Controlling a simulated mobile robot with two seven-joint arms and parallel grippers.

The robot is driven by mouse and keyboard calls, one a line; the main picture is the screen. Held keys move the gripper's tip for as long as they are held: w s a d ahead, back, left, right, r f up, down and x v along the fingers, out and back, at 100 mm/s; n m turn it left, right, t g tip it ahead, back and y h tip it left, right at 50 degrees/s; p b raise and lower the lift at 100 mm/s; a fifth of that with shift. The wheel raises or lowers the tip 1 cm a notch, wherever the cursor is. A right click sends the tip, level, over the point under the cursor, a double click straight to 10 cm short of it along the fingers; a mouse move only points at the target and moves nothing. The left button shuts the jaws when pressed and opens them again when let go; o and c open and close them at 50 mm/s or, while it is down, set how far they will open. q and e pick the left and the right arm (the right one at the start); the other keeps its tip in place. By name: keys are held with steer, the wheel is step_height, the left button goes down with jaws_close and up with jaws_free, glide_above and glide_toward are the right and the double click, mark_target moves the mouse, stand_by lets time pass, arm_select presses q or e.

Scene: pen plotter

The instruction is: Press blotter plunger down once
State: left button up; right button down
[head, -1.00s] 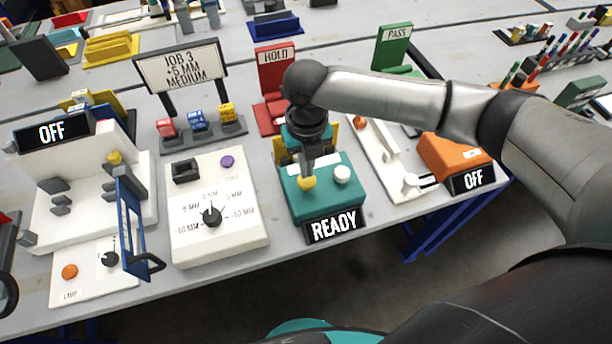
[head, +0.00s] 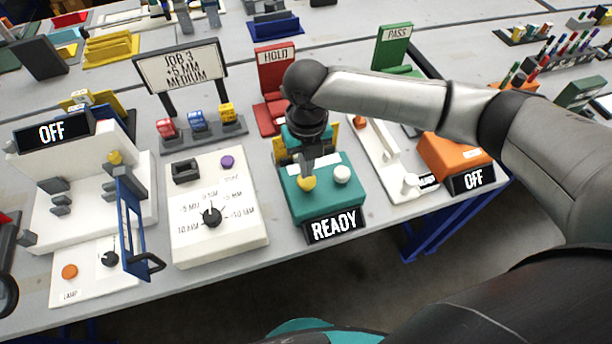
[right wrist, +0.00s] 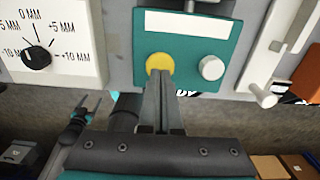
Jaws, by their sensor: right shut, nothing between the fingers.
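A teal unit (head: 298,208) with a READY sign (head: 334,225) stands at the table's front edge. On its top are a yellow round knob (head: 306,184) and a white round knob (head: 342,174). No readable label shows which one is the blotter plunger. My right gripper (head: 308,174) is shut and empty, pointing down at the yellow knob. In the right wrist view its fingertips (right wrist: 160,76) overlap the near edge of the yellow knob (right wrist: 159,64); I cannot tell whether they touch. My left gripper (right wrist: 86,106) shows small in that view, fingers apart, below the table edge.
A white dial panel (head: 218,240) is left of the teal unit. A white lever panel (head: 384,168) and an orange unit (head: 452,156) with an OFF sign are to the right. Red HOLD (head: 276,72) and green PASS (head: 394,45) stands are behind.

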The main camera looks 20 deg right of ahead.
steer(key=shift+s+f+b, duration=0.1)
steer(key=shift+f+b, duration=0.65)
steer(key=shift+f, duration=0.95)
stand_by(0.3)
step_height(320, 180, up, 7)
steer(key=p, duration=0.8)
steer(key=shift+r, duration=0.1)
stand_by(0.7)
